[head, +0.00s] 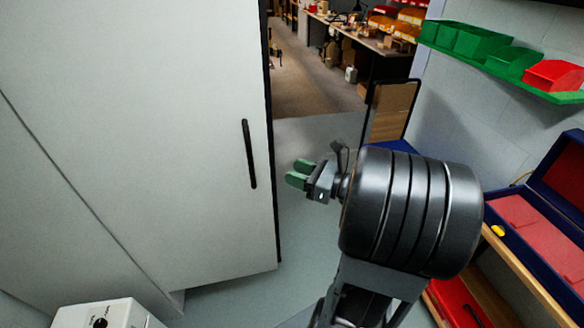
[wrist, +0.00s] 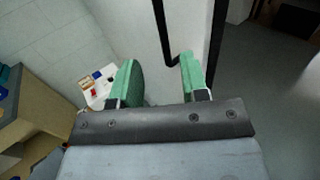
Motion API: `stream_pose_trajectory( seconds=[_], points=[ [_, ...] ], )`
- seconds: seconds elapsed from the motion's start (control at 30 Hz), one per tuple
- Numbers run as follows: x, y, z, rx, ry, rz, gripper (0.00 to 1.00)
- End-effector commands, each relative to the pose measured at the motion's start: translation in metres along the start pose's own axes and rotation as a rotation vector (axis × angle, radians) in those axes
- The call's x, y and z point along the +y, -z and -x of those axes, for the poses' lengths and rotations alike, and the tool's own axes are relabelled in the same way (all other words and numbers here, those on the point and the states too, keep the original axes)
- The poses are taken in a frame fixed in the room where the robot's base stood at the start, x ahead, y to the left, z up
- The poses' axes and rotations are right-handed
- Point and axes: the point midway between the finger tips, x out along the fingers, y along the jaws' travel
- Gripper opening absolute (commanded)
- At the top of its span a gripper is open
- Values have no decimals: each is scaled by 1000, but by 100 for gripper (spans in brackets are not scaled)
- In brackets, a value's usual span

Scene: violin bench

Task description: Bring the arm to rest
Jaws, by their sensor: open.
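My gripper (head: 297,174) is at the middle of the head view, at the end of my dark arm. It points left, toward the white door with a dark vertical handle (head: 249,154). In the wrist view my gripper (wrist: 160,82) shows two green fingers spread apart with nothing between them. The dark handle (wrist: 161,30) shows beyond the fingers in the wrist view. In the head view the gripper is to the right of the handle, apart from it. The big dark arm joint hides part of the floor and the wall behind it.
A green shelf (head: 490,70) with green and red bins is on the right wall. An open blue case (head: 540,235) with red lining sits at the right. A white box with a dark knob (head: 105,315) is at lower left. Open floor (head: 310,135) leads to benches behind.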

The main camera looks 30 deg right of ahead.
Motion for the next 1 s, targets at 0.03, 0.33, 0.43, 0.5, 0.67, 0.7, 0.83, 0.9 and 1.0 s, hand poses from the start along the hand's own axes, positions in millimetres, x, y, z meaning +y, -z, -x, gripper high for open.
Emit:
stream_pose_trajectory(
  seconds=[0.03,0.33,0.43,0.5,0.67,0.7,0.83,0.9,1.0],
  points=[
    [0,0,0,0,0,0,41],
    [0,8,0,42,-2,72,41],
    [12,34,3,182,-80,183,41],
    [26,54,10,312,-181,306,41],
    [70,91,24,606,-597,742,41],
    [77,96,29,664,-714,870,41],
    [89,99,42,793,-1096,1317,41],
    [90,92,42,826,-1279,1562,41],
    [94,75,34,835,-1466,1862,41]
  ],
)
